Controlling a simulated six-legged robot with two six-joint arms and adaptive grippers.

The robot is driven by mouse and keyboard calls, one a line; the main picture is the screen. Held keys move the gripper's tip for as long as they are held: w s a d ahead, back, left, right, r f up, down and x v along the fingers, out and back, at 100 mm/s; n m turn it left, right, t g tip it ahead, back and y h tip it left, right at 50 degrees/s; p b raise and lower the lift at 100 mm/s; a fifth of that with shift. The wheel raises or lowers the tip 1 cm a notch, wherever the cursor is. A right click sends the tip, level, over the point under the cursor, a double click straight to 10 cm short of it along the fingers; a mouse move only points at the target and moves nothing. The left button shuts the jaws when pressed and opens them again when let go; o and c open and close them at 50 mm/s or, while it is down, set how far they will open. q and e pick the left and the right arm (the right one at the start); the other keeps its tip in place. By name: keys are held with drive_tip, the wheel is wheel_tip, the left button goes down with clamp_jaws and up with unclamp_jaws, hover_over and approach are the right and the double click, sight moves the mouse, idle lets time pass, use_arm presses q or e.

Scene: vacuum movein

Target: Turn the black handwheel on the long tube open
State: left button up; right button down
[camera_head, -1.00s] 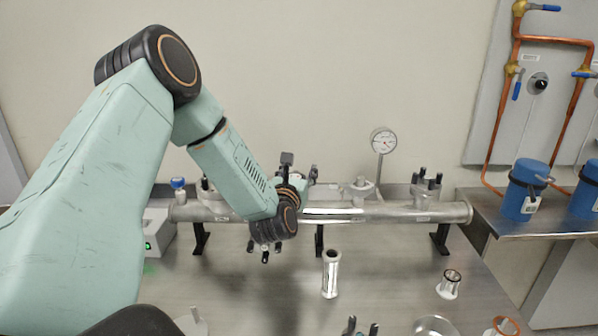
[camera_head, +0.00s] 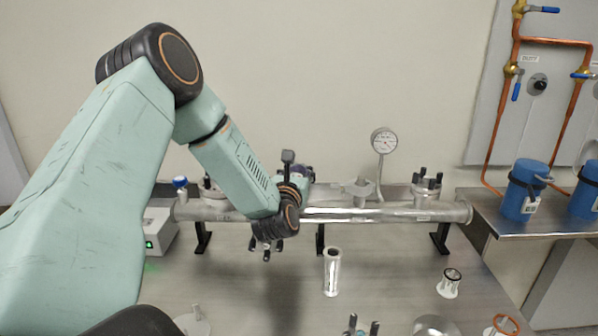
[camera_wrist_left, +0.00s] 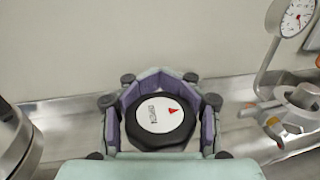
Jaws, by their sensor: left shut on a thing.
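The long silver tube (camera_head: 390,213) lies across the back of the bench on black stands. In the left wrist view the black handwheel (camera_wrist_left: 160,139) shows face on, with a white round label and a red arrow near its upper right. My left gripper (camera_wrist_left: 161,112) is shut on the handwheel, its purple-lined fingers against the left and right of the rim. In the head view my left gripper (camera_head: 303,175) is at the tube's middle-left, and my wrist hides the handwheel.
A dial gauge (camera_head: 384,142) stands above the tube, right of my gripper. A flange with dark pegs (camera_head: 426,186) sits further right. A short metal cylinder (camera_head: 332,272) stands on the bench in front. Blue canisters (camera_head: 524,190) stand on the right side table.

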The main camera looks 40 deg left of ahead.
use_arm(q)
drive_tip(key=s+n+g+y+b, duration=0.1)
drive_tip(key=n+g+y+b, duration=0.2)
drive_tip(key=g+b, duration=0.1)
drive_tip(key=a+n+g+y+b, duration=0.1)
drive_tip(key=n+g+y+b, duration=0.1)
drive_tip(key=b, duration=0.4)
drive_tip(key=s+f+n+g+y+b, duration=0.1)
drive_tip(key=n+g+y+b, duration=0.2)
drive_tip(key=n+g+b, duration=0.1)
drive_tip(key=shift+s+a+g+y+b, duration=0.35)
drive_tip(key=shift+g+b, duration=0.3)
drive_tip(key=shift+g, duration=0.15)
drive_tip(key=shift+c, duration=0.4)
drive_tip(key=shift+s+a+r+n+g+b, duration=0.1)
drive_tip(key=shift+s+n+g+b, duration=0.15)
drive_tip(key=shift+n+g+b, duration=0.7)
drive_tip(key=shift+s+n+g+b, duration=0.3)
drive_tip(key=shift+n+g, duration=0.35)
drive_tip(key=shift+g, duration=0.7)
clamp_jaws()
drive_tip(key=o, duration=0.7)
unclamp_jaws()
drive_tip(key=shift+c, duration=0.2)
drive_tip(key=o, duration=0.4)
drive_tip(key=shift+a+r, duration=0.1)
drive_tip(key=shift+a, duration=0.05)
drive_tip(key=shift+o, duration=0.2)
drive_tip(key=shift+r, duration=0.15)
